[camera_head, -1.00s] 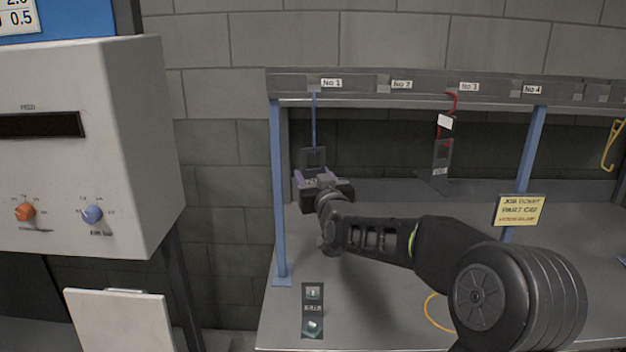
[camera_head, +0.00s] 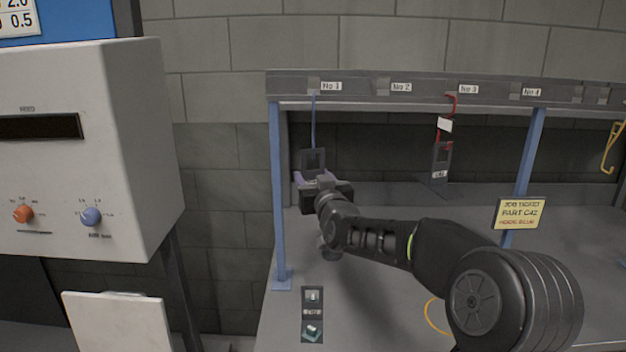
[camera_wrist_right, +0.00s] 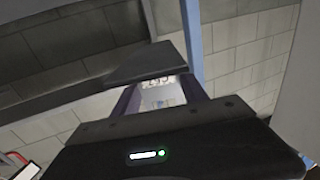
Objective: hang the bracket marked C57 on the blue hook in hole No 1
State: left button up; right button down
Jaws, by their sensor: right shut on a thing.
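My right gripper (camera_head: 320,181) is shut on a dark bracket (camera_head: 304,158) with a window-like opening, held upright below hole No 1. The blue hook (camera_head: 313,120) hangs from the rail at No 1, and its lower end meets the top of the bracket. I cannot tell whether the hook passes through the opening. In the right wrist view the held bracket (camera_wrist_right: 140,62) is a dark plate beyond my gripper (camera_wrist_right: 155,95); the pale label there is only partly readable. My left gripper is not in view.
A red hook (camera_head: 452,104) at No 3 carries another bracket (camera_head: 440,160) and a white tag. A blue post (camera_head: 278,200) stands just left of my gripper. A yellow job ticket (camera_head: 519,213) is at right.

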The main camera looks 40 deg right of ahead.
jog(key=shift+w+r, duration=0.1)
jog(key=shift+w+d+b, duration=0.4)
jog(key=shift+w+d, duration=0.25)
jog(key=shift+w, duration=0.1)
jog(key=shift+w+d, duration=0.15)
jog(key=shift+w, duration=0.05)
jog(key=shift+w+d+b, duration=0.35)
jog(key=shift+w+d, duration=0.45)
jog(key=shift+w, duration=0.25)
jog(key=shift+f+b, duration=1.35)
jog(key=shift+b, duration=0.3)
dwell(0.3)
